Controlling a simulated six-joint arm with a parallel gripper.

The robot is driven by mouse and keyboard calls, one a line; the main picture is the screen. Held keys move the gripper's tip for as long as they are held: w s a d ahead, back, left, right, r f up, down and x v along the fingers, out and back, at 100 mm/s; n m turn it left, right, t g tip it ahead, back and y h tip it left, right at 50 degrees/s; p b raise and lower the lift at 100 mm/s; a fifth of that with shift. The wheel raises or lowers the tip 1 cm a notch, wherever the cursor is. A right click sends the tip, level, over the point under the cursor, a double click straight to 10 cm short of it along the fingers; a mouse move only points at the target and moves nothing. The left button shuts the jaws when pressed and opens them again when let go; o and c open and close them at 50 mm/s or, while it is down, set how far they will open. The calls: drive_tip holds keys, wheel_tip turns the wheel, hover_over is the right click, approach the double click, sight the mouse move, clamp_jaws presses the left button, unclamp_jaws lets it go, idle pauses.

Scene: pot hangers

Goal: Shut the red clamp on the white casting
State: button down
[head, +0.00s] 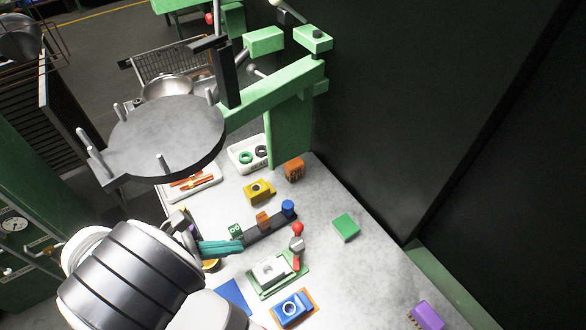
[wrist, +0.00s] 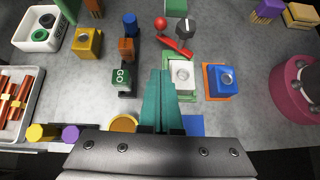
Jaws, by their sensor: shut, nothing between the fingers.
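The white casting (head: 268,269) sits on a green base plate (head: 285,287); in the wrist view, the casting (wrist: 182,77) is just right of my fingertips. The red clamp (wrist: 175,46) is at the casting's far side, with a grey part (wrist: 184,28) and a round red knob (wrist: 160,23). In the head view the clamp's knob (head: 298,228) stands high above the plate. Whether the clamp presses on the casting is unclear. My gripper (wrist: 161,73) has teal fingers together and empty, left of the casting; it also shows in the head view (head: 241,246).
A blue casting (wrist: 222,80) on an orange plate is right of the white one. A dark rail (head: 262,229) carries green, orange and blue blocks. A yellow casting (head: 259,191) lies farther back. A green block (head: 345,227) is to the right, with bare table around it.

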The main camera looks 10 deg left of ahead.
drive_tip(key=shift+s+a+f, duration=0.1)
drive_tip(key=shift+a+f, duration=0.05)
drive_tip(key=shift+a, duration=0.05)
drive_tip(key=x, duration=0.9)
drive_tip(key=shift+d, duration=0.15)
drive_tip(key=w+d, duration=0.2)
drive_tip(key=shift+w+d, duration=0.3)
drive_tip(key=shift+w, duration=0.05)
drive_tip(key=shift+w+d, duration=0.3)
drive_tip(key=shift+d, duration=0.05)
